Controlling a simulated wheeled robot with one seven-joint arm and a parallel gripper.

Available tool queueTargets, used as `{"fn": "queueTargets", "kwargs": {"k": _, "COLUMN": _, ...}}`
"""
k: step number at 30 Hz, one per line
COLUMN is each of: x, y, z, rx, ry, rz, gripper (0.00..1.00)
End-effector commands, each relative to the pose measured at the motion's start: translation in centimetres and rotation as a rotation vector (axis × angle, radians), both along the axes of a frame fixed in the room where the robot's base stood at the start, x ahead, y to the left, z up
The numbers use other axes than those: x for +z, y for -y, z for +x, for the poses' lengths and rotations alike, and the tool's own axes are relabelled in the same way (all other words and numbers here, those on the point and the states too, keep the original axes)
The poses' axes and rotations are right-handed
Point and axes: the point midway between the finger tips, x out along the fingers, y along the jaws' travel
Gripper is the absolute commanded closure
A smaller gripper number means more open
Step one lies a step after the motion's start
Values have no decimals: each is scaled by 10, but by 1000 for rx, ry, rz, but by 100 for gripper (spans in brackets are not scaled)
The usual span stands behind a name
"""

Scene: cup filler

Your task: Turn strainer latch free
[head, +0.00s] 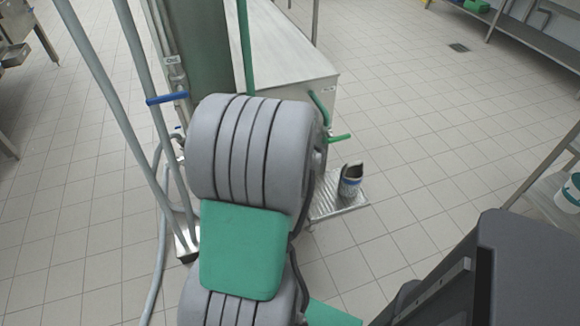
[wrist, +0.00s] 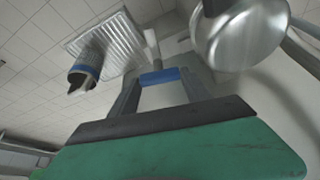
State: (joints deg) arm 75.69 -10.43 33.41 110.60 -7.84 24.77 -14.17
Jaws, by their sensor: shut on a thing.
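My gripper (wrist: 158,88) shows in the wrist view, its two grey fingers on either side of a blue piece. It is shut on this blue piece (wrist: 160,76), which looks like the strainer latch's grip. Just beyond and to the right is a round, shiny metal body (wrist: 240,38), perhaps the strainer housing. How far the latch is turned cannot be told. In the head view my own arm hides the gripper and the latch.
A ribbed metal tray (wrist: 108,44) carries a dark cup with a blue band (wrist: 84,72); the cup also shows in the head view (head: 350,182). A steel cabinet (head: 285,45) with green handles (head: 340,137) stands beyond my arm.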

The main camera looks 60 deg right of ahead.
Motion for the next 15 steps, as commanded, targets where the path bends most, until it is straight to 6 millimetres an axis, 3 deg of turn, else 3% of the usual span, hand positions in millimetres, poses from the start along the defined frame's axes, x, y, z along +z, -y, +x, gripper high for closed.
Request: {"fn": "queueTargets", "kwargs": {"k": 15, "x": 1, "y": 1, "z": -1, "rx": 213, "ry": 0, "rz": -1, "gripper": 84}}
